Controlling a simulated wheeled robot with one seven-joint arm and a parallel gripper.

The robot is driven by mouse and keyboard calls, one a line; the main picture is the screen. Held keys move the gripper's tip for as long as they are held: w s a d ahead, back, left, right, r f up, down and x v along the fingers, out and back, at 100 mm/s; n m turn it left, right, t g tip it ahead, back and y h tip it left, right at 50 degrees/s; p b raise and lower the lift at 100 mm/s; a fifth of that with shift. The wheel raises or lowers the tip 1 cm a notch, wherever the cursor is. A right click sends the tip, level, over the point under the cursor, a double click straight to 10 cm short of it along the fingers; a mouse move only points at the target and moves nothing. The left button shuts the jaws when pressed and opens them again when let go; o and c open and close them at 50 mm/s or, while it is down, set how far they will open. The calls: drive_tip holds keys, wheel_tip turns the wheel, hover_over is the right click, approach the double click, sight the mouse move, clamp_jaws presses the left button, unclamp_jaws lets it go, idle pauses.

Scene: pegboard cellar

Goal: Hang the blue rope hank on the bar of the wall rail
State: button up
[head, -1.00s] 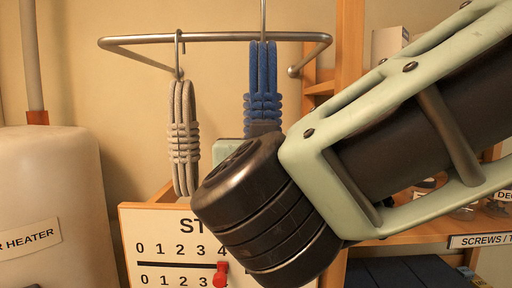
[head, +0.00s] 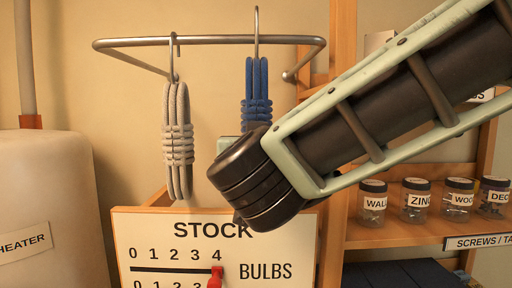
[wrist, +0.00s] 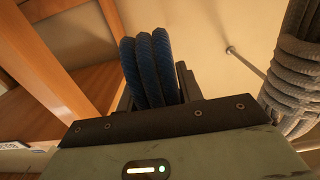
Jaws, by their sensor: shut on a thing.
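The blue rope hank (head: 257,88) hangs upright below its thin metal hook (head: 257,22), right of centre in the head view. The hook's curved top stands above the bar of the wall rail (head: 215,40), and its shank crosses the bar in the picture. Whether it touches the bar I cannot tell. My gripper (wrist: 155,88) is shut on the lower part of the blue hank (wrist: 150,60), with a dark finger on each side in the wrist view. In the head view my wrist hides the hank's lower end and the fingers.
A grey rope hank (head: 178,140) hangs by its hook on the bar, left of the blue one. A stock board (head: 160,240) with a red slider (head: 215,278) stands below. A shelf with several labelled jars (head: 415,200) is at right, a pale water heater (head: 45,200) at left.

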drive_tip(key=shift+f+b, duration=0.9)
drive_tip(key=shift+f, duration=0.8)
drive_tip(key=o, duration=1.2)
